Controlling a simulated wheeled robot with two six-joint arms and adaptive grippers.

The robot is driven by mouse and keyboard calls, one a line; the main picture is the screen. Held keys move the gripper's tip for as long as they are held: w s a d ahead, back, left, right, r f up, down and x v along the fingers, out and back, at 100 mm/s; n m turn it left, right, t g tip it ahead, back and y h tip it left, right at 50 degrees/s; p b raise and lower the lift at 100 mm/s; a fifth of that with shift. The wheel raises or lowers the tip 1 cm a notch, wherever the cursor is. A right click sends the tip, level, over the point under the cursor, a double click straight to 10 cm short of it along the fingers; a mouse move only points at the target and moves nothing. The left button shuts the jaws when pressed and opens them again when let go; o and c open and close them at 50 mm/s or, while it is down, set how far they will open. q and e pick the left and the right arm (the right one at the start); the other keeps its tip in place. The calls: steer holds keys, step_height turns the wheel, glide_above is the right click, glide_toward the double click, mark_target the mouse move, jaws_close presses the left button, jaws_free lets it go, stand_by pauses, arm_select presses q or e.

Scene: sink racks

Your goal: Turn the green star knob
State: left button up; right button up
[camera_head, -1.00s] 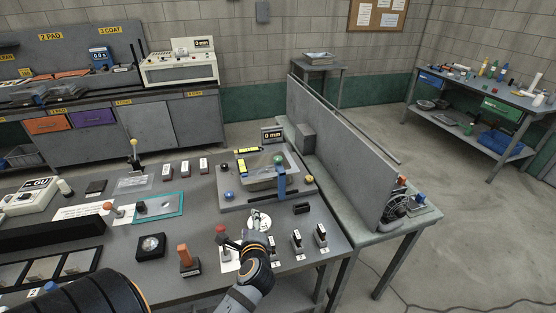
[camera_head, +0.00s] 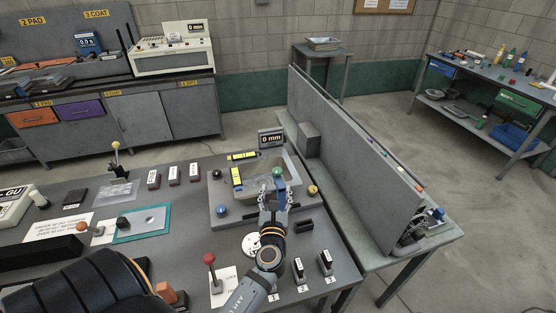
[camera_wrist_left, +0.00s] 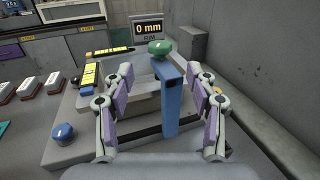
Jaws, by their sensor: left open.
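The green star knob (camera_head: 278,173) sits on top of a blue upright post on the grey fixture (camera_head: 222,186). In the left wrist view the green knob (camera_wrist_left: 159,47) is at upper centre, with the blue post (camera_wrist_left: 168,100) below it. My left gripper (camera_head: 273,197) is open and empty. In the left wrist view its two fingers (camera_wrist_left: 165,78) stand on either side of the blue post, apart from it, with the knob beyond and slightly above the fingertips. My right gripper is not seen.
A display reading 0 mm (camera_head: 271,138) stands behind the fixture. A red-knobbed lever (camera_head: 210,259) and black switches (camera_head: 326,263) are nearer. A grey partition (camera_head: 350,150) rises at the right.

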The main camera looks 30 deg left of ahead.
mark_target(277, 174)
arm_select(q)
steer(key=w+a+p, duration=0.1)
steer(key=w+r, duration=0.1)
steer(key=w, duration=0.1)
steer(key=shift+a+r+p, duration=0.2)
steer(key=shift+a+p, duration=0.15)
steer(key=x, duration=0.4)
steer(key=shift+a+f+p, duration=0.1)
steer(key=shift+f+p, duration=0.2)
steer(key=shift+p, duration=0.05)
steer(key=shift+x, duration=0.9)
steer(key=shift+w, duration=0.1)
steer(key=shift+c, duration=1.3)
steer(key=c, duration=0.9)
steer(key=shift+f, duration=0.1)
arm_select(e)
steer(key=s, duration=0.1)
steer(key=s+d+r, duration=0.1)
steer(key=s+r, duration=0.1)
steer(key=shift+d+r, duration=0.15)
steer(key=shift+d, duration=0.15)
